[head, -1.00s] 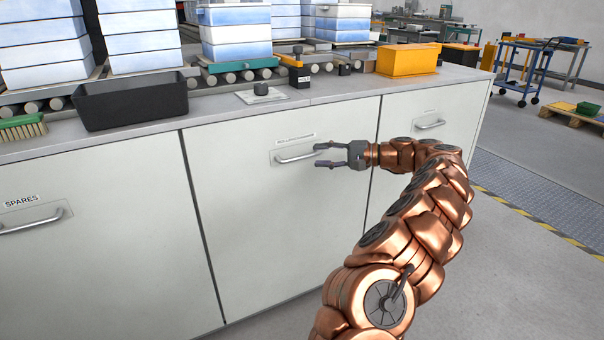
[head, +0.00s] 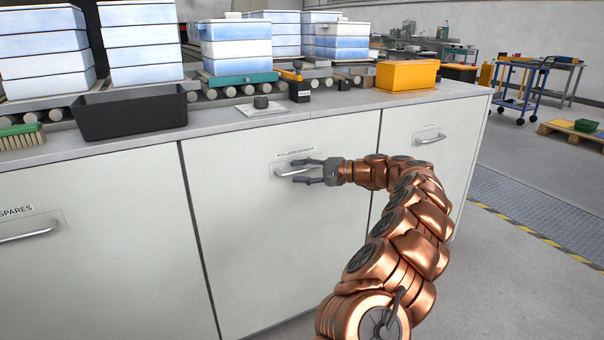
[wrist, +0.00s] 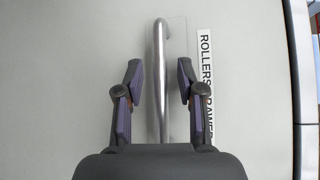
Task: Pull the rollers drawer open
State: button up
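The rollers drawer (head: 250,230) is the middle white front of the cabinet, and it is closed flush. Its metal bar handle (head: 291,171) sits near the top under a label. My gripper (head: 308,172) is at the handle, coming from the right, with its fingers open above and below the bar. In the wrist view, the handle (wrist: 160,85) runs between the two open fingers of my gripper (wrist: 159,82), with a gap on each side. The label "ROLLERS DRAWER" (wrist: 207,85) is partly hidden by one finger.
A front marked "SPARES" (head: 90,250) is on the left and another handled front (head: 430,160) on the right.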

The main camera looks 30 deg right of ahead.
grip_shut()
dwell(0.5)
